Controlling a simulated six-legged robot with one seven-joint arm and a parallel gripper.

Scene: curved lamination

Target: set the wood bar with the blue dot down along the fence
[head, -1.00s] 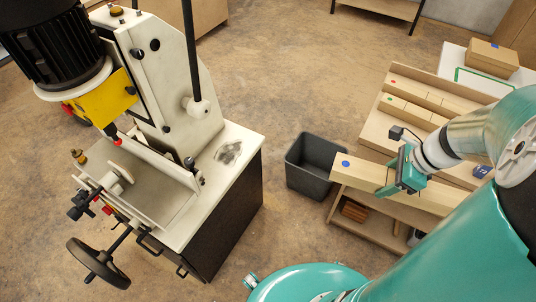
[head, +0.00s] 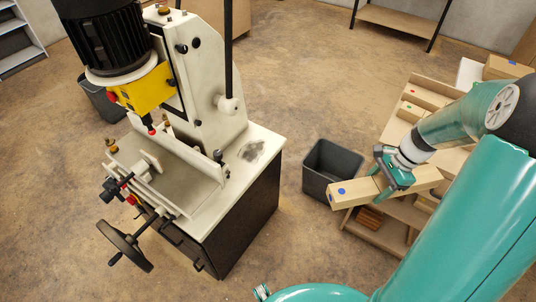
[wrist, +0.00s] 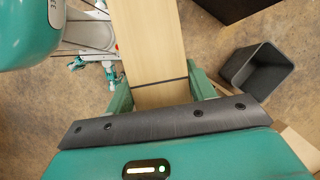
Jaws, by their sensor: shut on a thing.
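My gripper (head: 392,176) is shut across the middle of the pale wood bar (head: 350,190). The bar's near-left end carries the blue dot (head: 341,190) and sticks out past the bench, beside the dark bin. In the wrist view the bar (wrist: 152,40) runs up and away from between my fingers (wrist: 160,93), with a dark line across it; the blue dot does not show there. The fence (head: 180,153) is the long upright plate along the machine's table (head: 165,185), well to the left of the bar. The bar and the fence are apart.
The mortising machine (head: 205,75) stands left, with a handwheel (head: 125,245) in front. A dark bin (head: 330,168) stands on the floor between machine and bench (head: 365,228); it also shows in the wrist view (wrist: 257,70). Other bars lie on the bench. Floor between machine and bin is open.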

